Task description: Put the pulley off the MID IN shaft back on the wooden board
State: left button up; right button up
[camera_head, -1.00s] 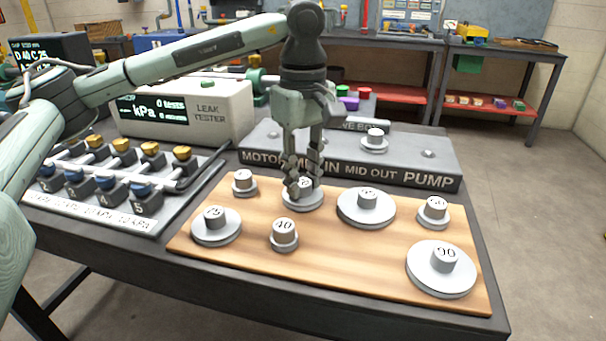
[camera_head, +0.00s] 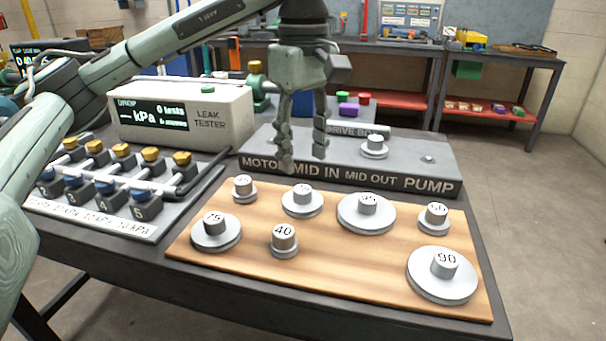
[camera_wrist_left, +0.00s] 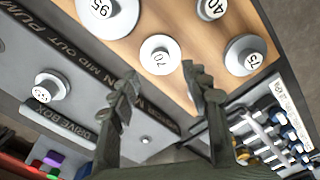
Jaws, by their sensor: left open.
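My left gripper (camera_head: 303,163) is open and empty above the front edge of the drive box, pointing down. In the left wrist view its fingers (camera_wrist_left: 160,84) stand apart with nothing between them. A grey pulley marked 70 (camera_head: 302,206) lies flat on the wooden board (camera_head: 330,268), just in front of and below the fingertips; it also shows in the left wrist view (camera_wrist_left: 160,56). The drive box (camera_head: 410,163) carries one pulley (camera_head: 374,150), roughly behind the MID OUT label. A bare shaft (camera_wrist_left: 146,140) shows in the left wrist view. My right gripper is not seen.
The board holds several other pulleys, among them 40 (camera_head: 284,243), 75 (camera_head: 215,234), 90 (camera_head: 442,276) and a wide one (camera_head: 366,213). A valve manifold (camera_head: 110,185) and a leak tester (camera_head: 185,115) stand on the left. The board's front middle is clear.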

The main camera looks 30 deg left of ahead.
aim_at(303, 189)
pick_arm(q)
notch_tip(303, 189, up, 2)
jog(key=shift+r, duration=0.2)
jog(key=shift+r+p, duration=0.5)
jog(key=shift+r, duration=1.3)
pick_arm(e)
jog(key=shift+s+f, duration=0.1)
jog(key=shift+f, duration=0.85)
